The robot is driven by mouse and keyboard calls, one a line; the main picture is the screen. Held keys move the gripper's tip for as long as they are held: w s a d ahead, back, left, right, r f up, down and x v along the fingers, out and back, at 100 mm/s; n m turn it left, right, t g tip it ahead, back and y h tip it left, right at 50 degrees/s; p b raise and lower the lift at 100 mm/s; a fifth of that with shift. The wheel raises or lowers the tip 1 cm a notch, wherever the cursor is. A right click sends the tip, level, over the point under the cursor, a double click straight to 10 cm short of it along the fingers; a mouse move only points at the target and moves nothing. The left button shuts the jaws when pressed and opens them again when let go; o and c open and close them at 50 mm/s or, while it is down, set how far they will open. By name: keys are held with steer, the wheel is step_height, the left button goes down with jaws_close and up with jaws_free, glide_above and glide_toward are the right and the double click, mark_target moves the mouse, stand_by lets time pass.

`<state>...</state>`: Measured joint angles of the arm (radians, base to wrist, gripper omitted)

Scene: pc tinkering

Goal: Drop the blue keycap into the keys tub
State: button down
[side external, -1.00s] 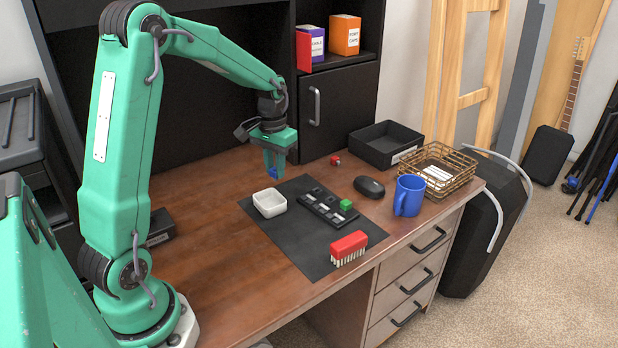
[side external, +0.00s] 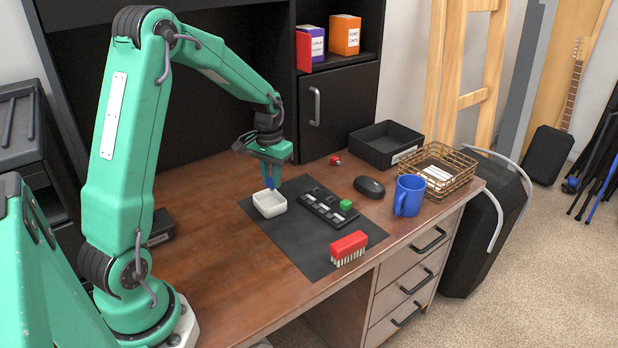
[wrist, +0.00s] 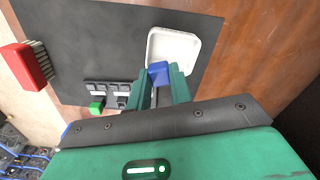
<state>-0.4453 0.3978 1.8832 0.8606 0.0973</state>
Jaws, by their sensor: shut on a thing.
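The blue keycap (side external: 269,182) is between the fingertips of my gripper (side external: 272,181), which is shut on it. It also shows in the wrist view (wrist: 158,72), between the two green fingers. The keys tub is a small white square tray (side external: 268,207) on the dark mat. The keycap is just above the tub's far rim in the side view. In the wrist view, the keycap overlaps the near edge of the tub (wrist: 188,47). I cannot tell the exact height between them.
On the mat (side external: 305,255) lie a black keyboard (side external: 318,210), a green keycap (side external: 346,204) and a red brush (side external: 349,246). A black mouse (side external: 369,186), blue mug (side external: 409,194), wire basket (side external: 446,172) and black bin (side external: 385,145) stand to the right.

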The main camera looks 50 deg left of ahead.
mark_target(272, 187)
steer(key=shift+f, duration=1.75)
steer(key=c, duration=1.2)
jaws_free()
steer(key=shift+r, duration=0.2)
step_height(272, 187, up, 7)
steer(key=shift+r, duration=0.25)
